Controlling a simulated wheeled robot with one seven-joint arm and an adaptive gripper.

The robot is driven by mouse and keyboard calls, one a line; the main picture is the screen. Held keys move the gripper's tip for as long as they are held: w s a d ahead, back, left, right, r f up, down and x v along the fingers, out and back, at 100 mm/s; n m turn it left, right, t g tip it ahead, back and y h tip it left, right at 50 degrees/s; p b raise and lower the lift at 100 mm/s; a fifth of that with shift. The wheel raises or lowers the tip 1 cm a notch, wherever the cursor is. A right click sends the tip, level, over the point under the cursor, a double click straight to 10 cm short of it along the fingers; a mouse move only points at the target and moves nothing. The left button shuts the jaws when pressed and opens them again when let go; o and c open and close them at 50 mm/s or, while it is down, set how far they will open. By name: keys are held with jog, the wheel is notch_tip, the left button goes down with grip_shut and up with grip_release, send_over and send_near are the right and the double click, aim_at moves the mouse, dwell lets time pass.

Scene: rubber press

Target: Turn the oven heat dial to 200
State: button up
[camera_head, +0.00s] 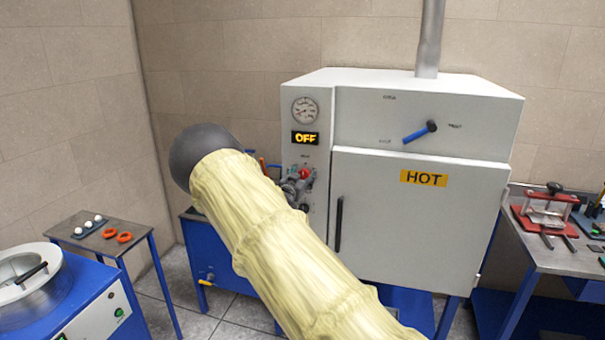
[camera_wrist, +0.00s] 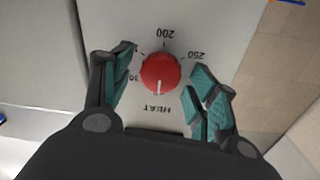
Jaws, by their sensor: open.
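The red heat dial (camera_wrist: 160,73) sits between the two spread fingers of my gripper (camera_wrist: 165,68) in the wrist view, which shows the panel upside down. The dial's white mark points down in that picture, towards the word HEAT. The number 200 is at the top and 250 at the upper right; a number at the left is partly hidden by a finger. My gripper is open, with visible gaps beside the dial. In the head view my gripper (camera_head: 297,187) is at the panel of the white oven (camera_head: 430,160), beside the red dial (camera_head: 305,173). The display (camera_head: 305,138) reads OFF.
The oven door bears a yellow HOT sign (camera_head: 424,178) and a black handle (camera_head: 339,223). A blue-handled lever (camera_head: 420,132) is above it. A small side table (camera_head: 75,232) stands left and a workbench (camera_head: 545,255) right. My sleeved arm hides part of the oven's lower left.

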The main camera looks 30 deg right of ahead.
jog(key=shift+w+d, duration=0.1)
jog(key=shift+d, duration=0.05)
jog(key=c, duration=1)
